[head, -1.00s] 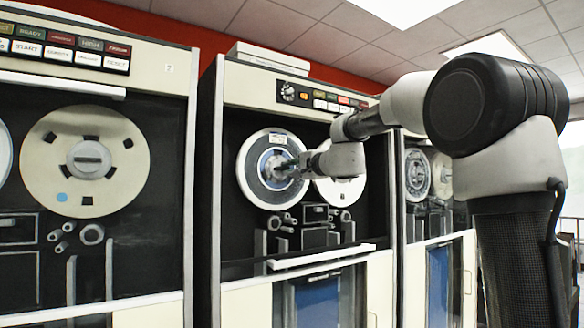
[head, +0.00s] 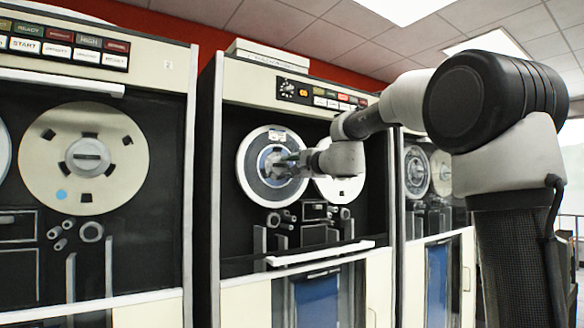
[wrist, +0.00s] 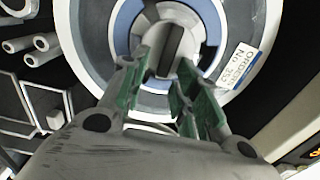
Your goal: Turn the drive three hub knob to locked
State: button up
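The hub knob (wrist: 172,48) is a dark raised bar in the grey centre of a tape reel (wrist: 247,25). In the wrist view the bar stands near upright, tilted slightly. The reel has a blue inner ring and a white label, and it is the left reel (head: 247,178) of the middle drive in the head view. My gripper (wrist: 168,65) has green-padded fingers apart, with a gap between them in line with the knob. In the head view my gripper (head: 284,163) is in front of the hub and hides part of it. Contact with the knob cannot be told.
A second reel (head: 345,188) sits right of my gripper, partly behind my arm. Rollers (wrist: 36,43) and dark blocks are below the reels. A control panel (head: 318,95) is above. Another drive with a large cream reel (head: 50,160) stands at left.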

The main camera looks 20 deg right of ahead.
jog(key=v, duration=1.2)
jog(key=shift+r, duration=0.1)
